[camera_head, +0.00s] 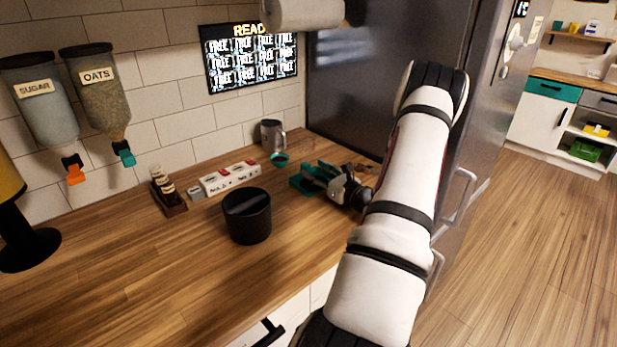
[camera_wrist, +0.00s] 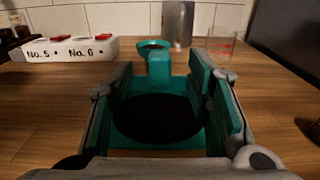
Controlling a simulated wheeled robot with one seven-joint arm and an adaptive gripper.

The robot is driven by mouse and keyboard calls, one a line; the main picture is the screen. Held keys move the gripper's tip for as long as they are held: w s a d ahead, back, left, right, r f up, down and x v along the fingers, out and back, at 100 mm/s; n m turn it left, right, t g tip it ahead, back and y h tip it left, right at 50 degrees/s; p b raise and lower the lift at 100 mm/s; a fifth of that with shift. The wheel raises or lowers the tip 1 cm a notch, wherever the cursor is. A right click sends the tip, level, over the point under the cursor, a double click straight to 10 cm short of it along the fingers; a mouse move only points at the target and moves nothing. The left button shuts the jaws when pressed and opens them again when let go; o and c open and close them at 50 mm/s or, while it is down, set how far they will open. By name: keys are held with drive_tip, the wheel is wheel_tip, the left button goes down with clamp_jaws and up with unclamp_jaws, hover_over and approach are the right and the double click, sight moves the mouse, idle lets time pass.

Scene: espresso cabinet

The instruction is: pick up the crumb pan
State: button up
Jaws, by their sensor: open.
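A teal piece (camera_wrist: 160,142) that I take to be the crumb pan lies on the wooden counter, with a round black patch in its middle. In the wrist view a teal block rises at its far end, with a ring-shaped teal top behind it. In the head view the teal (camera_head: 298,186) shows just left of my gripper (camera_head: 325,180), which partly hides it. My gripper is open and low over the counter. In the wrist view its fingers (camera_wrist: 165,88) stand at the left and right of the pan; I cannot tell whether they touch it.
A black bin (camera_head: 247,220) with a crossbar stands at the front left. A white numbered block (camera_head: 230,179) and a dark rack (camera_head: 168,198) lie behind it. A metal mug (camera_head: 271,135) stands by the wall, with a clear glass (camera_wrist: 222,48) nearby.

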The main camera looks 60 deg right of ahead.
sight(308, 167)
drive_tip(key=x, duration=0.5)
drive_tip(key=shift+w+d, duration=0.1)
drive_tip(key=shift+w, duration=0.15)
drive_tip(key=shift+c, duration=0.2)
clamp_jaws()
